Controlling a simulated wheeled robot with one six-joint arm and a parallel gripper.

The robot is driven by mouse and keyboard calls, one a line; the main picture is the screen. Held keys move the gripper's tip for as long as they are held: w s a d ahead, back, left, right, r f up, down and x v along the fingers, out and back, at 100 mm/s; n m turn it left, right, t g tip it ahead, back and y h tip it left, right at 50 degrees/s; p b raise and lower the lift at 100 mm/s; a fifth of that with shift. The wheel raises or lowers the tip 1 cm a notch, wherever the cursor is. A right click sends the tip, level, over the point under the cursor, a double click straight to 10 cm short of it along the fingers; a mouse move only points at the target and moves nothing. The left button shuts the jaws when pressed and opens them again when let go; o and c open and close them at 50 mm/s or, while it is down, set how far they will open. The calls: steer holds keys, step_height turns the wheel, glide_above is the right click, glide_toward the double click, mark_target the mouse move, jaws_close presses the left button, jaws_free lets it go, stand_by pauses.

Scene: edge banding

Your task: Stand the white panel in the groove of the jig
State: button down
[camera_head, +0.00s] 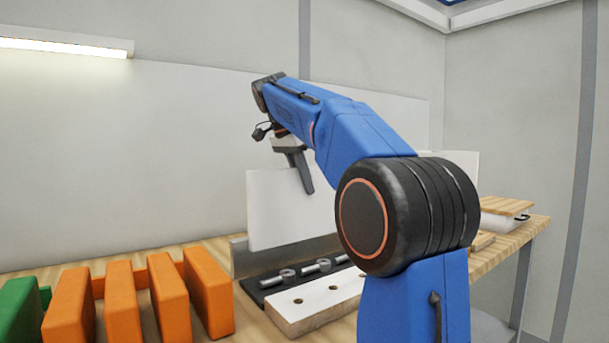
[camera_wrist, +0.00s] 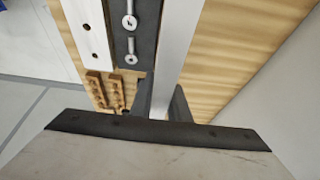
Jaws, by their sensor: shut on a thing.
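The white panel (camera_head: 275,210) stands upright on its long edge at the jig, partly hidden by my arm. My gripper (camera_head: 305,187) is shut on the panel's upper edge, one finger on the near face. In the wrist view the panel (camera_wrist: 178,50) is a white strip between the two fingers (camera_wrist: 163,103). The jig has a grey rail (camera_head: 242,262), a dark strip with bolts (camera_head: 268,281) and a pale bar with holes (camera_head: 300,308). The panel's lower edge overlaps the rail in the head view. I cannot tell whether it sits in the groove, which is hidden.
Several orange blocks (camera_head: 127,300) and a green one (camera_head: 20,305) stand at the left front of the wooden bench. A white box with a wooden lid (camera_head: 503,212) is at the right end. Small wooden pieces (camera_wrist: 103,90) lie past the jig. A wall is behind.

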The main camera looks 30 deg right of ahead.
steer(key=shift+f, duration=3.35)
steer(key=c, duration=1.6)
jaws_free()
steer(key=shift+f, duration=0.1)
step_height(320, 180, up, 7)
